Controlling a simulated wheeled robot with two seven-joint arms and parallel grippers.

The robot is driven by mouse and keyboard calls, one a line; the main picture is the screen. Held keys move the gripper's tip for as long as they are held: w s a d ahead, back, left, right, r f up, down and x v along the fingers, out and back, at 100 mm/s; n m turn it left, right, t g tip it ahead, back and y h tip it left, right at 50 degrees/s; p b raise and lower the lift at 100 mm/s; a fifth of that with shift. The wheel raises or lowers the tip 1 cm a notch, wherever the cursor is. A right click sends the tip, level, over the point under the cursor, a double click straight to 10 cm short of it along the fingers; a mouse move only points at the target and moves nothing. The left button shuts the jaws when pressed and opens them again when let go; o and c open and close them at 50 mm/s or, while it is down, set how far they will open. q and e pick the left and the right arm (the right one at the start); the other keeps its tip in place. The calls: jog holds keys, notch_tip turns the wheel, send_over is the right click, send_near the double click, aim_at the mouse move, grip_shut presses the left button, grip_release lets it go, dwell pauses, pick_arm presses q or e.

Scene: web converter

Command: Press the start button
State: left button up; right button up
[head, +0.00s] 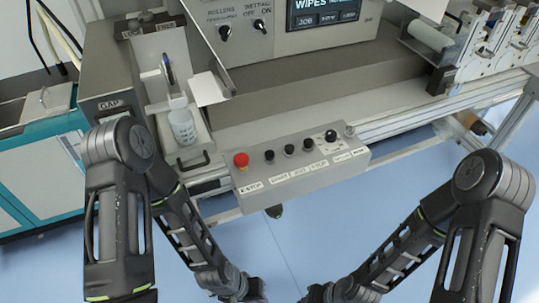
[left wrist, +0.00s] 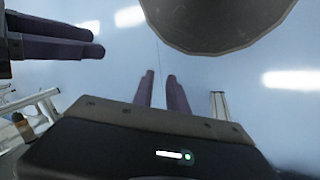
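The control box (head: 345,165) has a sloped grey face with a row of controls and labels below them. The red mushroom E-STOP button (head: 241,160) is at its left end. The black button (head: 269,156) beside it sits above a label that appears to read START. My left gripper (head: 256,289) is at the bottom edge of the head view, below and apart from the box. In the left wrist view its two purple fingers (left wrist: 163,90) are slightly apart and empty. My right gripper (head: 310,294) is also at the bottom edge; its purple fingers show close together in the left wrist view.
More black buttons (head: 289,150) and a knob (head: 330,136) sit to the right on the same box. The machine (head: 300,85) rises behind. Blue floor (head: 290,250) is free between the grippers and the box.

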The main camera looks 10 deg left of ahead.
pick_arm(q)
grip_shut()
dwell(1.1)
